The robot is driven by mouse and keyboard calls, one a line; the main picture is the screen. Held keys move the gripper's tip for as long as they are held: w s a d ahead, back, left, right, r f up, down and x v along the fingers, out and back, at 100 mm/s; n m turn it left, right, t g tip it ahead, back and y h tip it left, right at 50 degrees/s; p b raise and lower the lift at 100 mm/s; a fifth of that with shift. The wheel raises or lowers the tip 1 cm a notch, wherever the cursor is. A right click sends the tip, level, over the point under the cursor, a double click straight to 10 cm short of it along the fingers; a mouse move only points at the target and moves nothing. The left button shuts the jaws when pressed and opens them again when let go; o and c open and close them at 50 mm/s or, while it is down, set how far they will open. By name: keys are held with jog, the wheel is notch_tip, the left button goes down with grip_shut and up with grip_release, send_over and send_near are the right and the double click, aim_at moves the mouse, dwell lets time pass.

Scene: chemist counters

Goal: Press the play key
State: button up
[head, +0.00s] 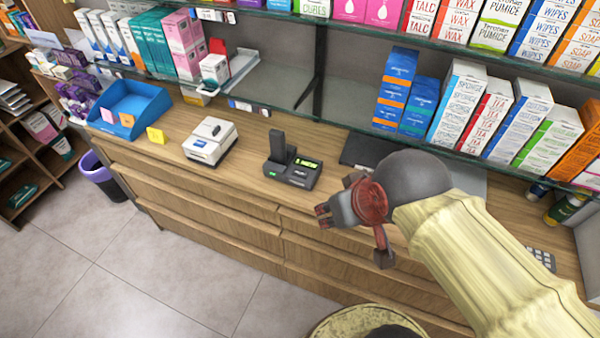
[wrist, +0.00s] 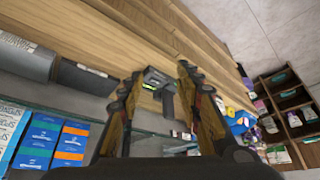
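A dark desk phone (head: 296,172) with an upright handset on its left and a lit green display stands on the wooden counter. A small green light shows at its front left. Its keys are too small to tell apart, so I cannot make out the play key. The phone also shows in the wrist view (wrist: 157,76), between and beyond the fingers. My gripper (head: 352,236) is in front of the counter, right of and nearer than the phone, apart from it. In the wrist view my gripper (wrist: 160,70) has its fingers spread with nothing between them.
A white device (head: 209,143) and a blue tray (head: 128,108) stand left of the phone. A dark flat pad (head: 366,150) lies to its right. A glass shelf (head: 400,152) with several boxes runs behind. The counter directly around the phone is mostly clear.

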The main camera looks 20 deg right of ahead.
jog(key=shift+c, duration=1.2)
grip_shut()
dwell(0.3)
